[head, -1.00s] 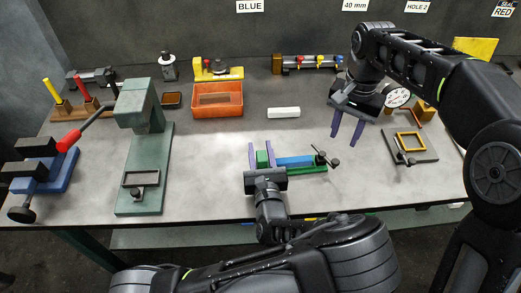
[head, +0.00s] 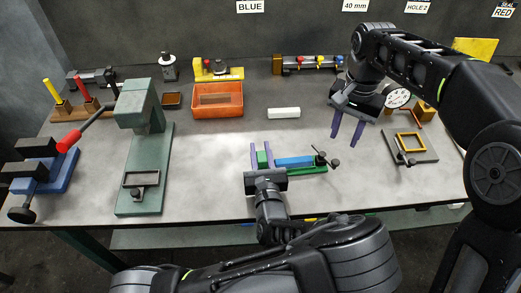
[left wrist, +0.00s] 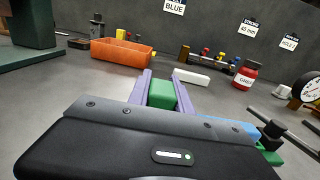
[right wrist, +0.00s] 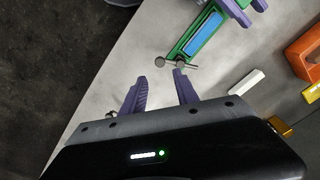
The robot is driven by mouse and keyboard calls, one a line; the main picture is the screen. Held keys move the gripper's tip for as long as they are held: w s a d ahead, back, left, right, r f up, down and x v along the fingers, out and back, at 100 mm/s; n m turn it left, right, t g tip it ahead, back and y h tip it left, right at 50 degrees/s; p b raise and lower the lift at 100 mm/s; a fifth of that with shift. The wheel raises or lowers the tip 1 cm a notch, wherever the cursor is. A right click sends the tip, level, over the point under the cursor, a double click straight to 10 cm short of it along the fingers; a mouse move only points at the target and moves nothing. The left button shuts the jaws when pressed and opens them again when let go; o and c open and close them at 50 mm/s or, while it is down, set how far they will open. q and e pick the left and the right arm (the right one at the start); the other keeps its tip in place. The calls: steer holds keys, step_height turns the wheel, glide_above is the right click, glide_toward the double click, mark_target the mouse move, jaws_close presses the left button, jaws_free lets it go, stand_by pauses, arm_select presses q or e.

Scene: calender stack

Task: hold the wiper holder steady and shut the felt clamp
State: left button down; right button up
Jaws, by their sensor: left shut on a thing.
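The wiper holder, a green base (head: 310,170) with a blue strip (head: 295,161) on it, lies near the table's front edge. A green block (left wrist: 162,94) stands at its left end. My left gripper (head: 261,147) is shut on this block, one purple finger on each side. The felt clamp appears to be the dark bar with round knobs (head: 325,158) at the holder's right end; it also shows in the right wrist view (right wrist: 177,63). Whether it is shut cannot be told. My right gripper (head: 348,128) is open and empty, above and to the right of the holder.
A white block (head: 284,113) and an orange bin (head: 218,103) lie behind the holder. A green press (head: 147,150) and a blue vise (head: 45,178) stand left. A plate with a yellow frame (head: 410,145) lies right. Bare table surrounds the holder.

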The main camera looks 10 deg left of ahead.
steer(key=shift+c, duration=0.4)
steer(key=c, duration=0.3)
steer(key=shift+s+a+r, duration=0.1)
steer(key=shift+a+r, duration=0.1)
steer(key=shift+a, duration=0.2)
steer(key=shift+c, duration=0.7)
steer(key=shift+n+t, duration=0.3)
steer(key=shift+n, duration=0.3)
steer(key=a, duration=0.1)
steer(key=s+a+r, duration=0.1)
steer(key=a+r, duration=0.1)
steer(key=shift+s+a, duration=0.2)
steer(key=shift+s, duration=0.1)
jaws_close()
steer(key=s+a+f+m+t+h, duration=0.1)
steer(key=s+m+t+h, duration=0.1)
steer(key=s+m, duration=0.2)
steer(key=shift+s+a, duration=0.25)
steer(key=shift+s, duration=0.95)
